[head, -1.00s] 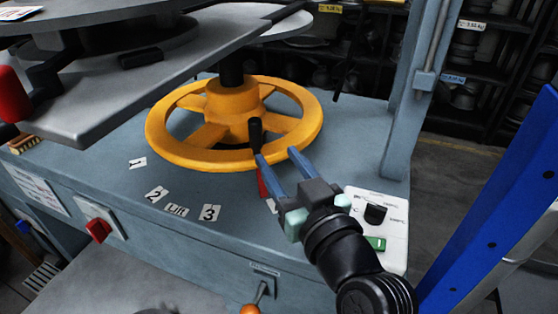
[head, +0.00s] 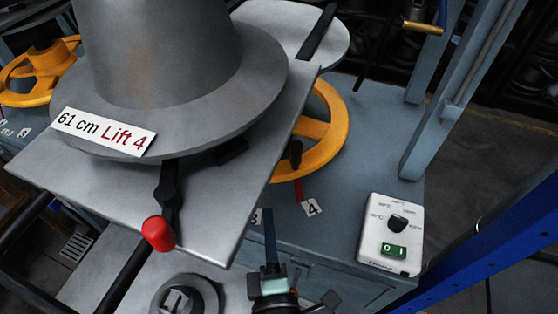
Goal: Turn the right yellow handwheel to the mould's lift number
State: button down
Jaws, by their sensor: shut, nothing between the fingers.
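The right yellow handwheel (head: 332,140) is partly hidden behind the press plate. Its black knob (head: 295,154) stands upright on the near rim. A red pointer (head: 299,188) below the rim reaches down to the left edge of the number 4 card (head: 313,207). The number 3 card (head: 256,217) is half hidden by the plate and my gripper. The grey mould (head: 165,60) carries a label (head: 104,132) reading "61 cm Lift 4". My gripper (head: 268,214) is shut and empty at the bottom centre, apart from the knob and wheel.
The grey press plate (head: 215,205) with a red-knobbed lever (head: 158,233) overhangs the left side. A white control box (head: 391,235) and a blue-grey upright (head: 450,90) stand at right. Another yellow handwheel (head: 30,83) shows at far left.

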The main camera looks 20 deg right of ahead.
aim_at(295, 166)
jog(key=w+d, duration=0.5)
jog(key=w, duration=0.4)
jog(key=shift+w+d+b, duration=0.25)
jog(key=shift+d+b, duration=0.1)
jog(key=shift+d, duration=0.05)
jog(key=shift+s+d+b, duration=0.1)
jog(key=shift+d+b, duration=1)
jog(key=shift+b, duration=0.4)
